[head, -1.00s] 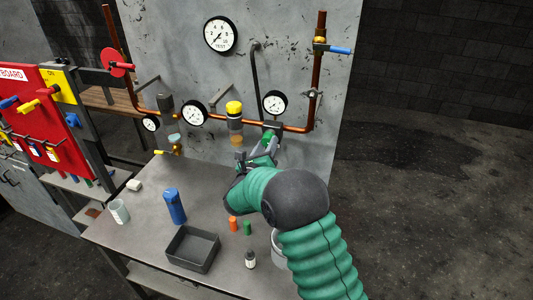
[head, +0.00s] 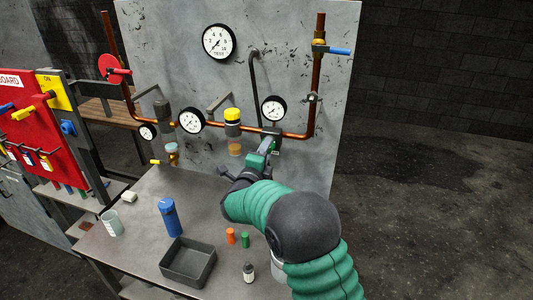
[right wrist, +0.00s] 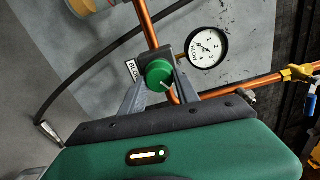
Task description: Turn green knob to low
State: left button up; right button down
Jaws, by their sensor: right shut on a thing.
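The green knob (right wrist: 158,73) is on a dark block on the copper pipe and sits between my right gripper's fingers (right wrist: 160,92) in the right wrist view. A pale pointer mark on it points down and right in that picture. A white label (right wrist: 131,70) with dark letters, seemingly ending in "LOW", is beside it. In the head view my right gripper (head: 268,143) reaches up to this block below the right small gauge, is shut on the knob and mostly hides it. My left gripper is not in view.
A small gauge (right wrist: 207,47) is close to the knob. A yellow-capped filter (head: 233,122) is left of my gripper on the pipe. The table below holds a blue bottle (head: 170,218), a grey tray (head: 188,281) and small orange and green pieces. A red board (head: 38,120) stands at the left.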

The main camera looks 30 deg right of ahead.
jog(key=m+p, duration=0.6)
jog(key=m, duration=0.4)
jog(key=m+p, duration=0.6)
jog(key=m, duration=0.4)
jog(key=m+p, duration=0.5)
jog(key=m, duration=0.5)
jog(key=shift+w+a+f+m+p, duration=0.1)
jog(key=shift+a+f+m+p, duration=0.2)
jog(key=shift+a+f+p, duration=0.1)
dwell(0.6)
dwell(0.3)
